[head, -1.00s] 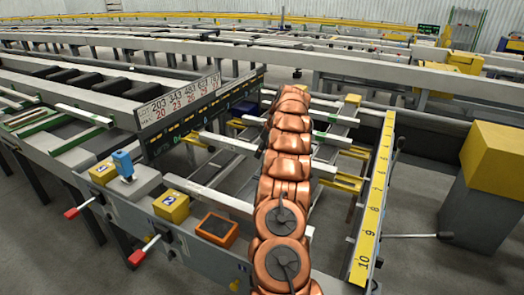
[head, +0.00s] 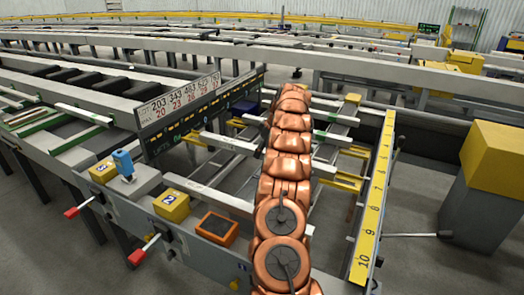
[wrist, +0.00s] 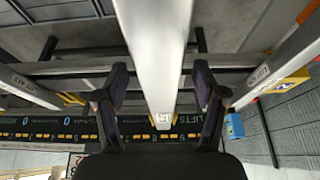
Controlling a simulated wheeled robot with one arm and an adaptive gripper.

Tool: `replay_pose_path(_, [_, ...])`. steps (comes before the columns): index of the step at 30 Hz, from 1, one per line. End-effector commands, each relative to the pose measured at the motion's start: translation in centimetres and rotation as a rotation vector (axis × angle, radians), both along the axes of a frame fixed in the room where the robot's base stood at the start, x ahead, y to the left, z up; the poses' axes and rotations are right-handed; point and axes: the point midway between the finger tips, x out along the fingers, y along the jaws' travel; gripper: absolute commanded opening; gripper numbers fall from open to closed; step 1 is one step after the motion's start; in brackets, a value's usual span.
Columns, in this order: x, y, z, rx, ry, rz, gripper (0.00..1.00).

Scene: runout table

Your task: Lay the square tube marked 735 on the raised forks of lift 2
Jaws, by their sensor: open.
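In the wrist view a pale square tube (wrist: 157,50) runs down between the two open fingers of my gripper (wrist: 158,78), with a gap on each side. Its end mark is too small to read, so I cannot tell whether it is 735. In the head view my copper-coloured arm hides the gripper and the middle of the tubes. Yellow forks (head: 341,184) show right of the arm, and more (head: 196,139) show to its left. The yellow box marked 2 (head: 171,206) stands on the front rail beside a red-handled lever (head: 143,250). I cannot tell how high the forks stand.
Other pale tubes flank the middle one in the wrist view, one at left (wrist: 30,88) and one at right (wrist: 275,68). A yellow numbered scale (head: 373,205) edges the table's right side. A grey pedestal with a yellow top (head: 494,158) stands farther right, beyond open floor.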

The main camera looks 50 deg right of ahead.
Motion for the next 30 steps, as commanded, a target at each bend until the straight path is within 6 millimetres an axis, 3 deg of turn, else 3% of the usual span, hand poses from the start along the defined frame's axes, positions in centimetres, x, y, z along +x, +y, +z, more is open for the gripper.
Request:
replay_pose_path(9, [-1.7, -0.7, 4.6, -0.005, -0.005, -0.003, 0.70])
replay_pose_path(15, [-2.6, -1.0, 6.7, -0.005, -0.003, -0.002, 0.70])
replay_pose_path(30, [-3.8, -1.3, 9.6, -0.004, -0.002, -0.002, 0.70])
